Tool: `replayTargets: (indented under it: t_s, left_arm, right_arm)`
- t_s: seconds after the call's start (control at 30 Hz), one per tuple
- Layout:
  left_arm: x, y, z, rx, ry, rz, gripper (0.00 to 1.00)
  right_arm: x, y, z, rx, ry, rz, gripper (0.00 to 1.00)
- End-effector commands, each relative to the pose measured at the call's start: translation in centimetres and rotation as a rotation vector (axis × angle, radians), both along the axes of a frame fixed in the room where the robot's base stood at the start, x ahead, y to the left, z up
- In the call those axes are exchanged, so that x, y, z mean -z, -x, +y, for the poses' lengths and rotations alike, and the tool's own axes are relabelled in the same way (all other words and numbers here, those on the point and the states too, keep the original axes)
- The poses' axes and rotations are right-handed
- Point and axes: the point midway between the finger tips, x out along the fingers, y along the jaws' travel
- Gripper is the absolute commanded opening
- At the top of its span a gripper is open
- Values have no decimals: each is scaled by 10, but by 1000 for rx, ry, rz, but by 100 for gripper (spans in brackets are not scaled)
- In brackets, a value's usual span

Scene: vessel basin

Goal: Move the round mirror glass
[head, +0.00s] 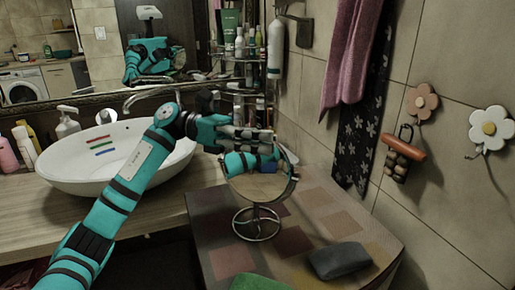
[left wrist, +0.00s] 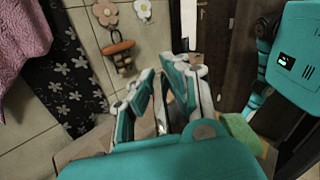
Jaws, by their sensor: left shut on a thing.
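The round mirror glass (head: 258,190) stands upright on a thin metal stand on the patterned cabinet top, in the middle of the head view. It reflects my teal gripper. My left gripper (head: 268,143) reaches over from the left and is shut on the upper rim of the glass. In the left wrist view the fingers (left wrist: 168,85) are close together, with a thin, dark edge between them; most of the glass is hidden there. My right gripper is not in view.
A white basin (head: 75,180) with a tap stands on the wooden counter at left. Glass shelves with bottles (head: 240,45) are behind the gripper. A dark grey pad (head: 340,260) and a green sponge (head: 258,283) lie in front. Pink towels (head: 350,45) hang on the right wall.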

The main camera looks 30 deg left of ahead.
Motion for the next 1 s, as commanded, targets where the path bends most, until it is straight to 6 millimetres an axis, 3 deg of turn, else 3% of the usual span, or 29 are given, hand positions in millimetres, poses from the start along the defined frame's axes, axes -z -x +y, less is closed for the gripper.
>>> replayTargets:
  t_s: [0.43,0.47,0.63,1.0]
  left_arm:
    - [-1,-3,0,0,2,-11,0]
    - [-1,-3,0,0,2,-11,13]
    - [-1,-3,0,0,2,-10,34]
    - [-1,-3,9,-2,1,-9,34]
  right_arm:
    - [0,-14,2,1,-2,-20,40]
    - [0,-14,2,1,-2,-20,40]
    - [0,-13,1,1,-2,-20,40]
    - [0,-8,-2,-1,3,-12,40]
